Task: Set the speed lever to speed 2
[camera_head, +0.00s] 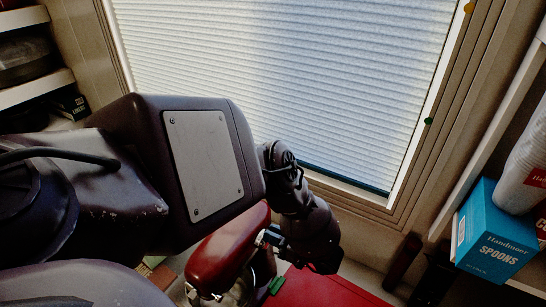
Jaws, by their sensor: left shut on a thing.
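A red stand mixer (229,247) stands at the lower middle, its rounded head tilted in the picture and part of its metal bowl showing below. My left gripper (270,237) is at the right side of the mixer head, close against it. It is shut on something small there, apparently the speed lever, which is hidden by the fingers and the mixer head. The lever's setting and any speed marks cannot be read. My right gripper is not in view.
My large dark arm parts cover the left and middle. A red surface (325,290) lies right of the mixer. A window with a pale blind (290,75) is behind. A blue box of spoons (496,235) and stacked cups (525,165) stand at the right. Shelves (35,92) are at the upper left.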

